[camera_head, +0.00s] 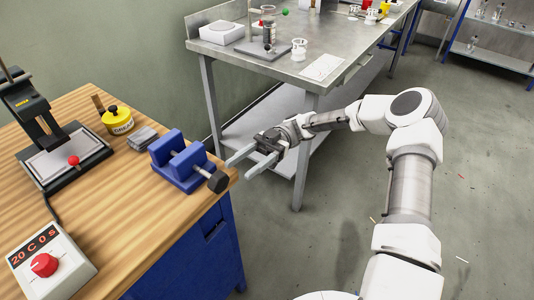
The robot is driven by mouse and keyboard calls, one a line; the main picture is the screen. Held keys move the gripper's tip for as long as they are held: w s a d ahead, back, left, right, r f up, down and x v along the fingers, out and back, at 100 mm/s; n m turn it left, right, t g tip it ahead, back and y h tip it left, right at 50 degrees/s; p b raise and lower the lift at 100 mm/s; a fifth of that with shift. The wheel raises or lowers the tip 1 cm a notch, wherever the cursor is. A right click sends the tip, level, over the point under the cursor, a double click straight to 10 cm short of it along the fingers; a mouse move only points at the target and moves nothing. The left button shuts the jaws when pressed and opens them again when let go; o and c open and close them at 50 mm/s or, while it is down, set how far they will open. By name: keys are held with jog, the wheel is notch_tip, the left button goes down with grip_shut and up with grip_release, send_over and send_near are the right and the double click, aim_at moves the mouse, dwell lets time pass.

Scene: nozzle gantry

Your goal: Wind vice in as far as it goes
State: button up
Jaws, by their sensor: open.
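The blue vice (184,163) sits near the right edge of the wooden bench. Its two jaws stand apart with a gap between them. A dark knob (218,181) on a short screw sticks out from its front, toward the bench edge. My gripper (240,168) is open and empty, just right of the vice. Its two pale fingers point left, toward the knob. In this view the fingertips look apart from the knob; the exact distance is hard to judge.
The wooden bench (120,215) carries a black press stand (35,115), a yellow tin (117,120), grey blocks (141,138) and a control box with red dial (52,265). A steel table (345,45) with lab items stands behind my arm. The floor at right is mostly clear.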

jog(key=b+v, duration=0.5)
jog(key=v, duration=0.6)
dwell(0.3)
